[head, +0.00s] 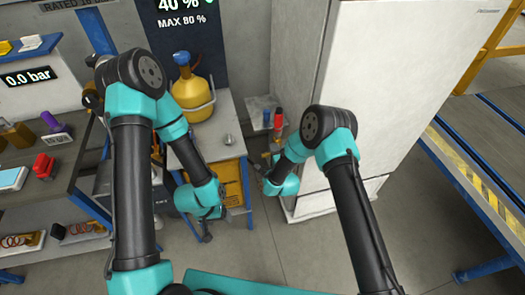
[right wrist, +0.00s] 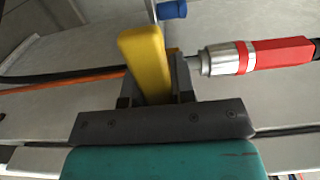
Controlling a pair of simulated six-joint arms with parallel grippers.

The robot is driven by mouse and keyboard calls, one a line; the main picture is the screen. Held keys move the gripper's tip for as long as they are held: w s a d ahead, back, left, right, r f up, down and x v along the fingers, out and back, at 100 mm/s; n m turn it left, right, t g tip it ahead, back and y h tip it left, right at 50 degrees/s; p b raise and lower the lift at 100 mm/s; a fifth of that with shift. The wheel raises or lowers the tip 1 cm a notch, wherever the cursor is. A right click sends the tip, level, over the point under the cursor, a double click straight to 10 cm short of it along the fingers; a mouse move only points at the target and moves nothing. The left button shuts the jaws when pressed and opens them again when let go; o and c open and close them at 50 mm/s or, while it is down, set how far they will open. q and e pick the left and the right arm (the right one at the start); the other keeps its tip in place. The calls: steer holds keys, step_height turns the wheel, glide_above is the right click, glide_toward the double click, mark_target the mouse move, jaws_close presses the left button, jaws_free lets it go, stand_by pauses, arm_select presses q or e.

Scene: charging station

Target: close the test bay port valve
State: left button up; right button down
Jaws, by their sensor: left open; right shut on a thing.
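In the right wrist view a yellow valve lever (right wrist: 142,50) stands between the fingers of my right gripper (right wrist: 155,88), which is shut on it. The lever is tilted slightly. A silver and red coupling (right wrist: 262,56) lies just to the right of the fingers, and a blue-ended part (right wrist: 171,10) is above. In the head view my right gripper (head: 268,165) is low beside the white cabinet; the lever is too small to make out there. My left gripper (head: 214,222) is open and empty, low in front of the small workbench.
The white cabinet (head: 400,75) stands close right of my right gripper. A yellow gas cylinder (head: 193,88) stands on the small workbench (head: 233,148). Shelves (head: 75,165) with several parts are at the left. Grey floor (head: 255,240) is clear below the grippers.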

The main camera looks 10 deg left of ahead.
stand_by(0.4)
steer(key=c, duration=1)
jaws_free()
steer(key=shift+o, duration=0.2)
steer(key=v, duration=1.7)
steer(key=shift+s, duration=0.25)
steer(key=shift+d, duration=0.1)
